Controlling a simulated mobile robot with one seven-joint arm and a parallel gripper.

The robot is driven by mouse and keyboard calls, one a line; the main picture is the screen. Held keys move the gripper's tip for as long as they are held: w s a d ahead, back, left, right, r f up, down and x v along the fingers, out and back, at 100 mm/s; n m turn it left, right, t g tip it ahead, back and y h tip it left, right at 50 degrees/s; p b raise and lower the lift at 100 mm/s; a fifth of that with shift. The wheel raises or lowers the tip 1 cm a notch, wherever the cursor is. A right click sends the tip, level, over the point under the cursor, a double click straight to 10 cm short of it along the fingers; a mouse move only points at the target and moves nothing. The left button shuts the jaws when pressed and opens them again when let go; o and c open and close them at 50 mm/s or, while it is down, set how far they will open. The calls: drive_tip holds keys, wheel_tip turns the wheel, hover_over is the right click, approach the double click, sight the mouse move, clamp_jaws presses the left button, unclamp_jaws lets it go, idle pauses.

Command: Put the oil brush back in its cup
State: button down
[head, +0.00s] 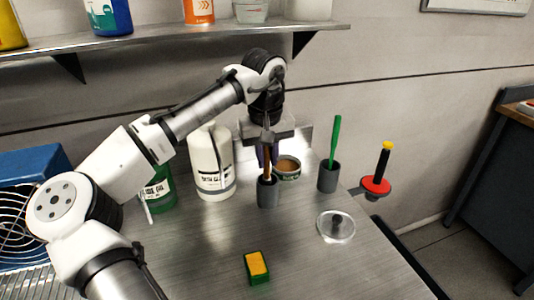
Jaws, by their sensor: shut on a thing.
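The oil brush (267,161) has a brown handle and stands about upright. My gripper (268,148) is above the bench, pointing down, and is shut on the upper part of the handle. A grey cup (268,195) is directly below, and the brush's lower end goes behind or inside its rim. I cannot tell whether the brush touches the cup's bottom. A second grey cup (327,178) stands to the right and holds a green-handled tool (335,138).
A white bottle (212,170) and a green container (159,190) stand left of the cup. A tin (287,167) is close behind it. A lidded glass dish (336,228) and a yellow-green sponge (257,267) lie in front on the metal bench (320,275). A shelf (170,42) overhangs the back.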

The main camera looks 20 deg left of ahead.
drive_tip(key=c, duration=1.3)
unclamp_jaws()
drive_tip(key=shift+o, duration=0.2)
wheel_tip(320, 180, up, 14)
drive_tip(key=s+b, duration=0.1)
drive_tip(key=shift+s, duration=0.25)
drive_tip(key=shift+f, duration=0.1)
